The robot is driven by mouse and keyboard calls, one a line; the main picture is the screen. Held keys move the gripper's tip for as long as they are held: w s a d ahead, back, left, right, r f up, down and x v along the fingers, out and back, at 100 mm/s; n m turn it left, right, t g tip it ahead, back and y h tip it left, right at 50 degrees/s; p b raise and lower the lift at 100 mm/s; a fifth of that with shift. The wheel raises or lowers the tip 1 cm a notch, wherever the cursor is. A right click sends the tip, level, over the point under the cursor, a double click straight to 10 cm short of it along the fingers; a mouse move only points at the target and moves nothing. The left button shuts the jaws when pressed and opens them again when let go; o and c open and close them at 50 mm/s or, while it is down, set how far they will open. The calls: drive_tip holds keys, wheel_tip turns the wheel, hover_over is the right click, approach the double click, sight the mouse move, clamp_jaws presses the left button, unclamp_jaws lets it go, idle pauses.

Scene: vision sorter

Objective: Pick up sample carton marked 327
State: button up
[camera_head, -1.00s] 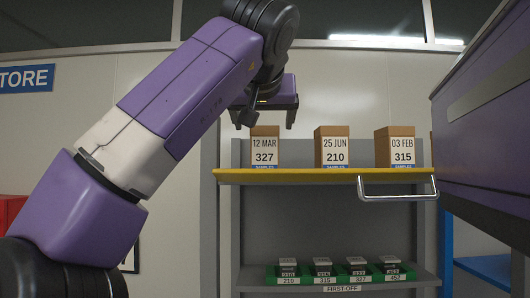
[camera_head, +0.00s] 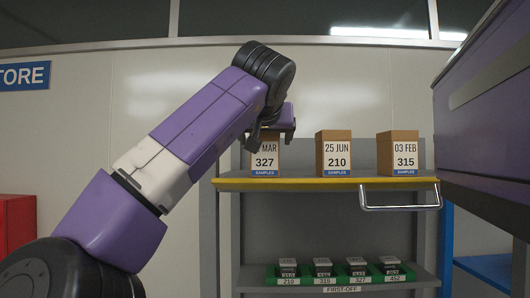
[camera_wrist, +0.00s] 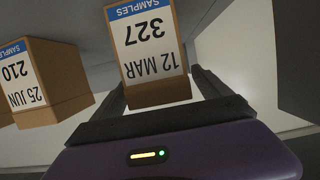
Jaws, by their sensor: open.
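The carton marked 327 (camera_head: 265,160), brown with a white "12 MAR" label and a blue "SAMPLES" band, stands upright at the left of the upper shelf (camera_head: 300,184). My gripper (camera_head: 271,139) is open over its top and covers part of the date in the head view. In the wrist view the carton (camera_wrist: 147,42) appears upside down, label facing the camera, between the two dark fingers of my gripper (camera_wrist: 159,80). The fingers are apart; whether they touch the carton I cannot tell.
Cartons 210 (camera_head: 334,155) and 315 (camera_head: 398,155) stand to the right on the same shelf. A metal handle (camera_head: 400,207) juts from its yellow front edge. A lower shelf holds several small dark items in green trays (camera_head: 289,282). A purple panel (camera_head: 485,110) is at the right.

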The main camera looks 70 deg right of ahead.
drive_tip(key=shift+c, duration=0.5)
drive_tip(key=c, duration=1.8)
clamp_jaws()
drive_tip(key=shift+r, duration=0.15)
